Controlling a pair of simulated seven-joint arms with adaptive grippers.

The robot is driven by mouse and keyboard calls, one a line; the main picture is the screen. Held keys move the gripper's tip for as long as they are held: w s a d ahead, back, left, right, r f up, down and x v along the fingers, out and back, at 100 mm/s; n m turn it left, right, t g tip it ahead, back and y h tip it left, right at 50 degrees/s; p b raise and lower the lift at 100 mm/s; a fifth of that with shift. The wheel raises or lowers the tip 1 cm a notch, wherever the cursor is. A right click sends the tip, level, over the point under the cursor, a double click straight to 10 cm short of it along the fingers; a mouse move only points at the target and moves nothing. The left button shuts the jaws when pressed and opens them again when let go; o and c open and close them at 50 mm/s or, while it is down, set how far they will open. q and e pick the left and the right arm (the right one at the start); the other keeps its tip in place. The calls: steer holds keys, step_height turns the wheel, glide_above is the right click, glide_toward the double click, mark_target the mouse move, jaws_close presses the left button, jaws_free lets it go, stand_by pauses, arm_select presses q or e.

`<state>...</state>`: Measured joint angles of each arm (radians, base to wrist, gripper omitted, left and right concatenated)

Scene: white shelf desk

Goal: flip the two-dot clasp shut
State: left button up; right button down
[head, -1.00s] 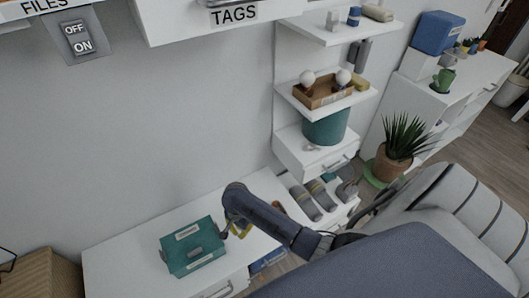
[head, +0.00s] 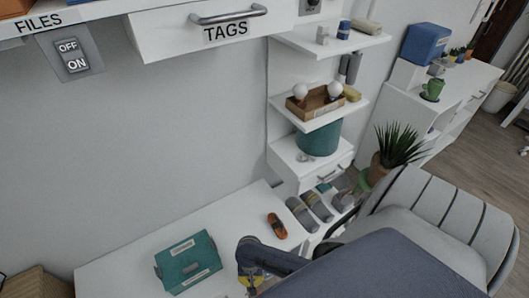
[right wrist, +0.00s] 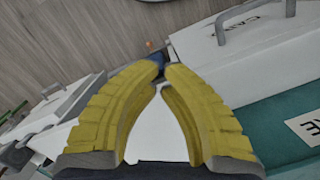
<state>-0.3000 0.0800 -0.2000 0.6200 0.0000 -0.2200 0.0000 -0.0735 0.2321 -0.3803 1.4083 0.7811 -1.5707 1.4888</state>
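A teal box (head: 205,252) with pale labels sits on the white desk, its lid looking down. It also shows in the right wrist view (right wrist: 262,125), at the right edge, with part of a label. I cannot make out the two-dot clasp in either view. My right gripper (head: 248,283) is to the right of the box in the head view, apart from it and partly hidden by my arm. In the right wrist view its yellow fingers (right wrist: 163,69) come together at the tips, with nothing seen held. My left gripper is not in view.
An orange and black item (head: 277,226) lies on the desk (head: 225,225) behind my right arm. A white drawer front with a handle (right wrist: 250,22) is near the gripper in the wrist view. Grey rolls (head: 302,213) lie right of the desk. A chair (head: 425,215) stands at the right.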

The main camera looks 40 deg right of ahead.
steer(key=s+d+f+n+t+h, duration=0.1)
steer(key=s+d+f+n+t, duration=0.15)
steer(key=s+f+n, duration=0.4)
steer(key=s+d+f+n+t, duration=0.1)
steer(key=s+d+f+n, duration=0.2)
steer(key=f, duration=0.6)
steer(key=s+f+n, duration=0.1)
steer(key=s+f, duration=0.1)
steer(key=s, duration=0.7)
steer(key=s+f+n, duration=0.1)
steer(key=s+f, duration=0.1)
steer(key=s, duration=0.7)
steer(key=shift+a+f+g, duration=0.15)
steer(key=shift+a+g, duration=0.1)
steer(key=shift+g, duration=0.2)
steer(key=shift+n, duration=0.25)
